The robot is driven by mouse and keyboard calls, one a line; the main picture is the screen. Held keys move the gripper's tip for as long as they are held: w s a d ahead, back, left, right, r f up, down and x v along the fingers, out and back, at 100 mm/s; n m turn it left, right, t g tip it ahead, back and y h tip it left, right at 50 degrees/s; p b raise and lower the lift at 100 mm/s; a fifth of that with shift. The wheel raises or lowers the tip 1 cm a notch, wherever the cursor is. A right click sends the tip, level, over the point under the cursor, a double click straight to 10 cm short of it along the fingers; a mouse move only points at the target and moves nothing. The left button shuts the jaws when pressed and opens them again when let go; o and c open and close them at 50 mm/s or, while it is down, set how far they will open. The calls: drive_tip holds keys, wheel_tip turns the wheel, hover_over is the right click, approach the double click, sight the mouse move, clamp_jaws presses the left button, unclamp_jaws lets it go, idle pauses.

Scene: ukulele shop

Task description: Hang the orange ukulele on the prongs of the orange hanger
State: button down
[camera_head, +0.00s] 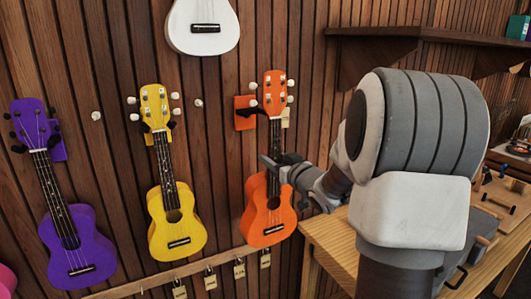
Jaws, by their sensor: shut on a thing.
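The orange ukulele (269,217) is upright, body down, in front of the slatted wall right of centre. My gripper (272,166) is shut on it at the lower neck, just above the body. The orange hanger (244,112) is on the wall, mostly just left of the ukulele's neck and head.
A yellow ukulele (172,220) and a purple ukulele (75,240) hang to the left. A white ukulele (202,28) is above. Small tags hang from a wooden rail (150,284) below. A wooden workbench (335,240) stands at right, under a dark shelf (420,33).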

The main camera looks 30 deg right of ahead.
drive_tip(key=w, duration=0.5)
drive_tip(key=shift+w+a+f, duration=0.1)
drive_tip(key=shift+w, duration=0.2)
drive_tip(key=shift+p, duration=0.4)
drive_tip(key=shift+w, duration=0.2)
idle(0.7)
idle(0.4)
drive_tip(key=shift+w+a, duration=0.1)
drive_tip(key=shift+w, duration=2.7)
drive_tip(key=shift+f+b, duration=0.75)
drive_tip(key=shift+f, duration=0.2)
